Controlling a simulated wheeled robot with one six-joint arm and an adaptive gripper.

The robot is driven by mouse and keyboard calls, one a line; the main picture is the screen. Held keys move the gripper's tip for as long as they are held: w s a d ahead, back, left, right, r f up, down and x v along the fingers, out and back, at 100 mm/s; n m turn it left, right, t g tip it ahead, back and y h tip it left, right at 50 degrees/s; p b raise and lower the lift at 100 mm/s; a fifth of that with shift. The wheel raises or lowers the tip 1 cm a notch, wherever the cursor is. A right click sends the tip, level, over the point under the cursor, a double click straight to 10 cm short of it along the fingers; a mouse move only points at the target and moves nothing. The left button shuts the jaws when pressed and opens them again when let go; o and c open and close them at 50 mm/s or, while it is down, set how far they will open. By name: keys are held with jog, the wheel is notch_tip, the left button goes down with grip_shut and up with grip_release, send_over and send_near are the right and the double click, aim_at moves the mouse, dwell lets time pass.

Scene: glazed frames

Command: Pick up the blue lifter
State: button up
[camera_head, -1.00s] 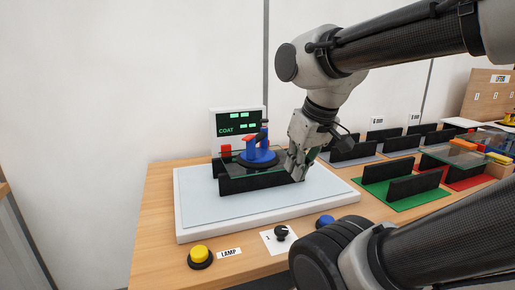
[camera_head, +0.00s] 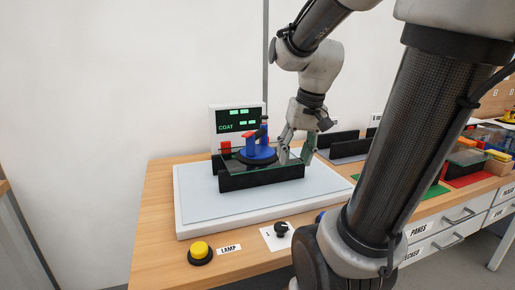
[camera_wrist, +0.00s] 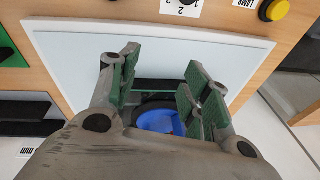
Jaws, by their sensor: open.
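The blue lifter (camera_head: 258,153) is a round blue base with a blue upright and red parts. It stands on a glass pane held by black rails (camera_head: 262,178) on the white board. My gripper (camera_head: 297,155) points down just right of the lifter, with its fingers spread and nothing held. In the wrist view, part of the blue lifter (camera_wrist: 157,121) shows low between the open fingers, partly hidden by my gripper body and right finger. I cannot tell whether a finger touches it.
A display reading COAT (camera_head: 237,120) stands close behind the lifter. The white board (camera_head: 205,218) is bare at the front. A yellow button (camera_head: 200,251) and a black knob (camera_head: 281,229) sit along the front edge. More racks and coloured mats lie right.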

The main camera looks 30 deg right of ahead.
aim_at(259, 132)
jog(key=w+d+m, duration=0.1)
jog(key=w, duration=0.2)
jog(key=w+d+m+y, duration=0.1)
jog(key=w+d+m, duration=0.1)
jog(key=w, duration=0.2)
jog(key=w+d+m+t, duration=0.1)
jog(key=w, duration=0.2)
jog(key=shift+w+d+r+y, duration=0.2)
jog(key=shift+w+d+y, duration=0.1)
jog(key=shift+y, duration=0.1)
jog(key=w+r+m, duration=0.1)
jog(key=w, duration=0.1)
jog(key=w+r+m+t, duration=0.1)
jog(key=w, duration=0.2)
jog(key=w+a+r+m+t+y, duration=0.1)
jog(key=w+r, duration=0.1)
jog(key=shift+w, duration=0.15)
jog(key=x, duration=0.7)
jog(key=shift+a+f, duration=0.2)
grip_shut()
